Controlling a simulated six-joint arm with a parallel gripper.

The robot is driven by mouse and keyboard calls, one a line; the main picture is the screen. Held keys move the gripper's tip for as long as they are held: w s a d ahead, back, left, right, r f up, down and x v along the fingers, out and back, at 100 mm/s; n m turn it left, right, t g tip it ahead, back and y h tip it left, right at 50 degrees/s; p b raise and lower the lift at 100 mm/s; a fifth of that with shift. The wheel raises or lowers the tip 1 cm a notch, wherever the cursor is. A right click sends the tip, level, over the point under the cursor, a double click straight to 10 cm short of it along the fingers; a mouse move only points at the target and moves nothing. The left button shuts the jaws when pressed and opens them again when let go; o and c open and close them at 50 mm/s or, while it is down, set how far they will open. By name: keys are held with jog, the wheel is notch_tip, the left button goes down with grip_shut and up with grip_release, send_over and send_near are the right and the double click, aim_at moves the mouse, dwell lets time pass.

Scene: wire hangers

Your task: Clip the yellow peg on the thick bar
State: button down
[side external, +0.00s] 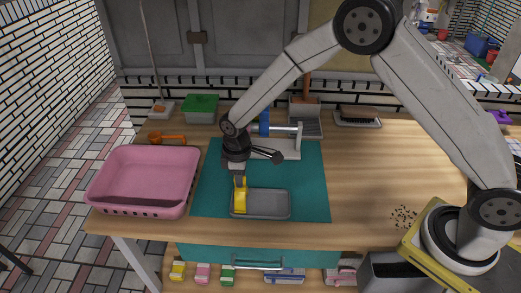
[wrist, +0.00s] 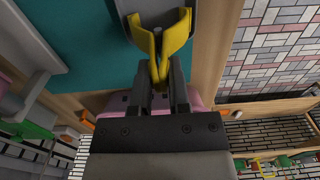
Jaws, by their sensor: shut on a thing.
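The yellow peg (side external: 240,196) is held upright at the left end of the grey tray (side external: 272,215); I cannot tell whether it touches the tray floor. My gripper (side external: 239,178) is above it, shut on its upper end. In the wrist view, the fingers (wrist: 160,88) pinch the yellow peg (wrist: 176,38), whose far jaws spread apart. A pale rack with a horizontal bar (side external: 286,129) stands behind, on the teal mat (side external: 312,180). A blue piece (side external: 264,122) is on or beside the bar. My arm hides part of the rack.
A pink basket (side external: 143,180) stands left of the mat. An orange scoop (side external: 166,138), a green-lidded box (side external: 201,108), a grey dustpan-like bin (side external: 306,118) and a brush (side external: 357,118) lie along the back. The wooden table right of the mat is mostly clear.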

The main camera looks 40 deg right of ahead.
jog(key=shift+r, duration=2.4)
jog(key=shift+w+r, duration=0.1)
jog(key=shift+r, duration=0.55)
notch_tip(320, 180, up, 18)
jog(key=w+d+t+h, duration=0.1)
jog(key=w+d, duration=0.2)
jog(key=d, duration=0.9)
jog(key=w+d, duration=0.4)
jog(key=d, duration=0.7)
jog(key=shift+s+a+f, duration=0.1)
jog(key=shift+s+f, duration=0.05)
jog(key=shift+f, duration=1.1)
jog(key=shift+s+f, duration=0.1)
jog(key=shift+f, duration=1.1)
jog(key=shift+f, duration=0.3)
jog(key=shift+w+d+f, duration=0.2)
jog(key=shift+f, duration=1.75)
jog(key=shift+w+d+f, duration=0.25)
jog(key=shift+f, duration=1.65)
jog(key=shift+w+d+f, duration=0.2)
jog(key=shift+f, duration=1.75)
